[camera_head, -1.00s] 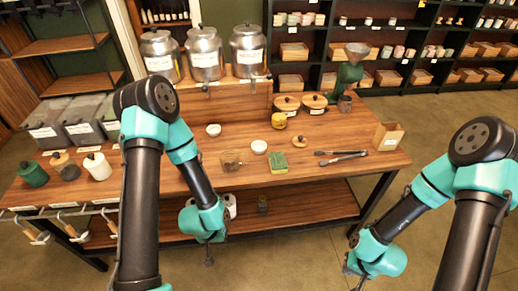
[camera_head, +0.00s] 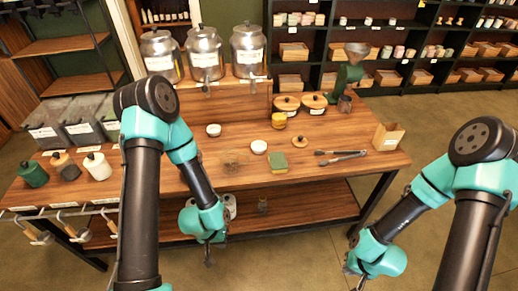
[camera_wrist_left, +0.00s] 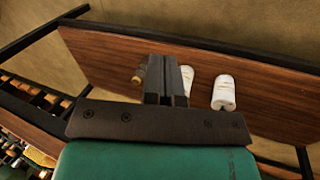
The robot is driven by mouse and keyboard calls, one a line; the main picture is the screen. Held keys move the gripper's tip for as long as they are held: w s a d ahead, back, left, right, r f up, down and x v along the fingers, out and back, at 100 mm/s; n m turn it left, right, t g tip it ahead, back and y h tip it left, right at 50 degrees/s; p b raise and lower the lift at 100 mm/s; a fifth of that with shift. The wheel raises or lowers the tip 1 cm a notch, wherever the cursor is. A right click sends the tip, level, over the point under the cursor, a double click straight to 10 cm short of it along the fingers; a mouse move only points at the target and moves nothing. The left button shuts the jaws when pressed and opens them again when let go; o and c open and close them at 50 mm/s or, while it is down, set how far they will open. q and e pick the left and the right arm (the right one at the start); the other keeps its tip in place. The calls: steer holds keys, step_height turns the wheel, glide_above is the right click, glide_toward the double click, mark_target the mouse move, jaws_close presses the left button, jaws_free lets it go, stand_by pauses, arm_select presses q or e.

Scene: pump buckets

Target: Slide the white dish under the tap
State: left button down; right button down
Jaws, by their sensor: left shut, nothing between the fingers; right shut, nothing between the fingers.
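One small white dish (camera_head: 213,130) stands on the wooden table below the metal canisters. A second small white dish (camera_head: 259,147) stands nearer, left of the green sponge; I cannot tell which one is meant. A tap (camera_head: 206,86) shows low on the front of the middle canister, above and behind the dishes. My left gripper (camera_head: 208,259) is shut and empty, below and in front of the table edge, apart from both dishes. It also shows shut in the left wrist view (camera_wrist_left: 167,80). My right gripper (camera_head: 351,270) is shut and empty, low in front of the table's right end.
A green sponge (camera_head: 278,163), black tongs (camera_head: 340,157), a wooden lid (camera_head: 299,142) and a yellow jar (camera_head: 278,120) are on the table. A see-through brownish thing (camera_head: 233,158) is hard to make out. White cylinders (camera_wrist_left: 224,92) lie on the lower shelf.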

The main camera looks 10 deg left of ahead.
stand_by(0.4)
arm_select(q)
steer(key=w+d+r+n+t+y, duration=0.2)
steer(key=w+r+n, duration=0.2)
steer(key=n, duration=0.5)
steer(key=w+d+r+n+t+y, duration=0.1)
steer(key=w+r+n, duration=0.4)
steer(key=n, duration=0.5)
steer(key=w+d+r+n+t+y, duration=0.2)
steer(key=w+d+r+n+t, duration=0.1)
steer(key=w+n, duration=0.5)
steer(key=shift+w+d+r+n+y, duration=0.2)
steer(key=shift+d+r+n, duration=0.2)
steer(key=shift+n, duration=0.2)
steer(key=shift+w+d+r+n+y, duration=0.15)
steer(key=shift+d+r+n, duration=0.2)
steer(key=shift+n, duration=0.25)
steer(key=w+d+r+n+t+y, duration=0.1)
steer(key=w+d+r+n, duration=0.3)
steer(key=r+n, duration=0.4)
steer(key=shift+w+n+t, duration=0.3)
steer(key=shift+w+n, duration=0.3)
steer(key=shift+d+y, duration=0.1)
steer(key=shift+y, duration=0.15)
